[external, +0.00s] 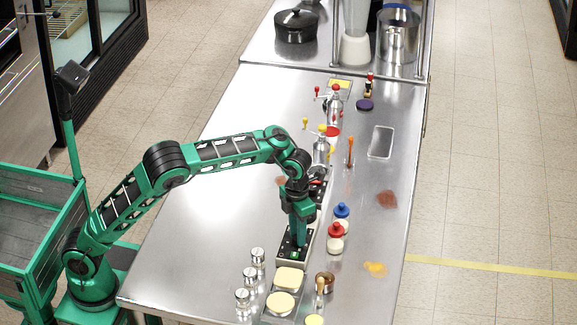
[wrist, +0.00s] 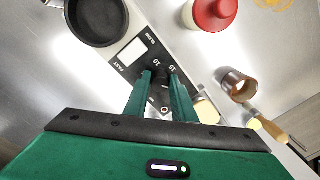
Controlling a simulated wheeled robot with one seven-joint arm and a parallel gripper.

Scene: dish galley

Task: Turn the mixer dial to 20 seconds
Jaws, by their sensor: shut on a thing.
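The mixer's control panel (external: 284,262) is a light box with a dark face on the steel counter, below my gripper (external: 298,240) in the external view.
Red-capped (external: 336,231) and blue-capped (external: 342,211) jars stand to the right. The counter's left side is clear.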

